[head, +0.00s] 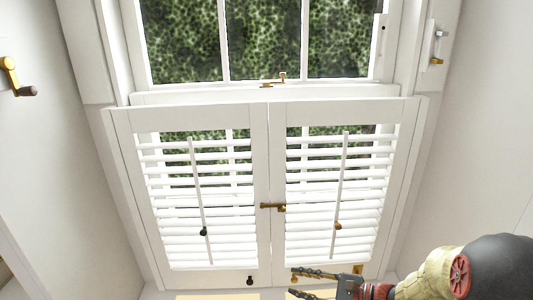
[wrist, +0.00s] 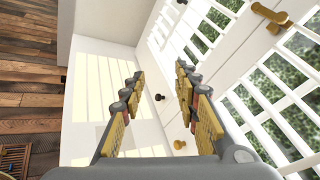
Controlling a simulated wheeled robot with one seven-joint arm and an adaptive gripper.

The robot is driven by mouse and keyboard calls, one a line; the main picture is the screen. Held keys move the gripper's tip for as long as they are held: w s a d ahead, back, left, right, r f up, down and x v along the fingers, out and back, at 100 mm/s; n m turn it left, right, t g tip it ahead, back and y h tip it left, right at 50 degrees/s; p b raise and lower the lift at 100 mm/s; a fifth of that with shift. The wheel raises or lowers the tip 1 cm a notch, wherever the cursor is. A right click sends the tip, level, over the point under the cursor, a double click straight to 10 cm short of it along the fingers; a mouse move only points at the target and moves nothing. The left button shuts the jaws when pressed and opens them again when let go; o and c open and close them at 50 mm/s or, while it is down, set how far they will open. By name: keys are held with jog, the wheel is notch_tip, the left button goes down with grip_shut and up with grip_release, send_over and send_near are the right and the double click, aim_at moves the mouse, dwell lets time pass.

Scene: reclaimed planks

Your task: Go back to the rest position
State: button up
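My gripper (head: 294,282) is at the lower right in the head view, in front of the bottom of the right shutter panel (head: 277,170). Its two fingers stand apart with nothing between them. In the wrist view my gripper (wrist: 157,72) is also open and empty, with yellow pads on dark fingers. A brass latch (head: 272,207) sits where the two closed shutter panels meet, and it also shows in the wrist view (wrist: 270,15). The left shutter panel (head: 261,150) has white slats and a tilt rod. I see no contact between my fingers and the shutters.
A crank handle (head: 12,75) is on the left wall. The wooden floor (wrist: 35,85) is at left in the wrist view. Space before the upper shutters is clear.

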jog(key=s+a+r+n+g+h, duration=0.2)
jog(key=s+r+n+g+h, duration=0.1)
jog(key=s+n, duration=0.4)
jog(key=s+a+r+n+g+h, duration=0.1)
jog(key=s+r+n+g+h, duration=0.25)
jog(key=s, duration=0.65)
jog(key=s+d+r+n+t+h, duration=0.2)
jog(key=d+r+n+h, duration=0.1)
jog(key=d+h, duration=0.1)
jog(key=s+d+r+n+t+h, duration=0.3)
jog(key=d+n, duration=0.1)
jog(key=d, duration=0.3)
jog(key=shift+r+h, duration=0.15)
jog(key=shift+h, duration=0.2)
